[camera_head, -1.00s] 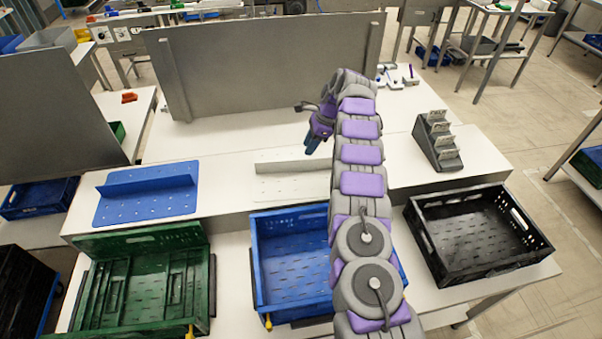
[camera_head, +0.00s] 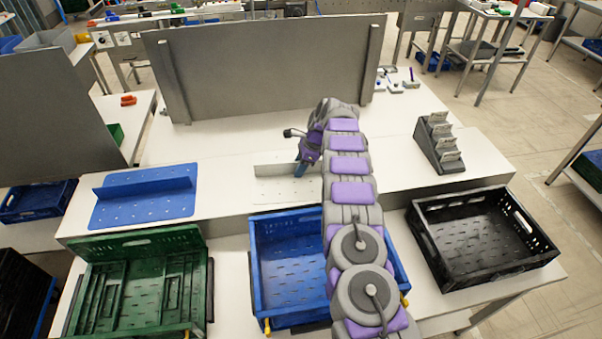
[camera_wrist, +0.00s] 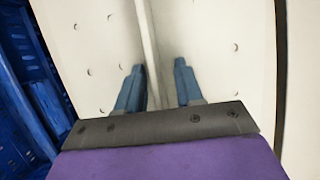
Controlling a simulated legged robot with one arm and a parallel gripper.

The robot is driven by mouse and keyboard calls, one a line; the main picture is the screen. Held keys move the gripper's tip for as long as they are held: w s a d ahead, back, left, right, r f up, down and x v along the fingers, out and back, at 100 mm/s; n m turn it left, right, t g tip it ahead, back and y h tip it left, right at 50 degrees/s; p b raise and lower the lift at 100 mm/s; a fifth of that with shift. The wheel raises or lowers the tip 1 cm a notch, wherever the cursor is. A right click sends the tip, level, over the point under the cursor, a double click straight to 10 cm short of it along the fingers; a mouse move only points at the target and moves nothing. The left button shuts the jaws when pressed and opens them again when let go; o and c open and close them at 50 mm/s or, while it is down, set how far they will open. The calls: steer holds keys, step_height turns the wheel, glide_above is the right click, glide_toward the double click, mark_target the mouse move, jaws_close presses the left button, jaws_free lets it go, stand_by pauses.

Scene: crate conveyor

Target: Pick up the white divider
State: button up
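The white divider (camera_head: 272,171) lies on the white table behind the blue crate. It is a flat plate with holes and an upright rib, and my arm hides its right part. In the wrist view the divider (camera_wrist: 95,50) fills most of the picture, with its rib running between my two blue fingers. My gripper (camera_head: 301,170) is at the rib near the divider's middle. In the wrist view my gripper (camera_wrist: 158,85) is open, with a finger on each side of the rib and gaps between.
A blue divider (camera_head: 145,195) lies to the left. A green crate (camera_head: 195,240), a blue crate (camera_head: 256,285) and a black crate (camera_head: 440,270) stand in front. A grey panel (camera_head: 265,65) stands behind. A dark card holder (camera_head: 437,150) stands at the right.

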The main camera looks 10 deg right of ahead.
steer(key=shift+c, duration=0.5)
jaws_close()
steer(key=shift+r, duration=0.1)
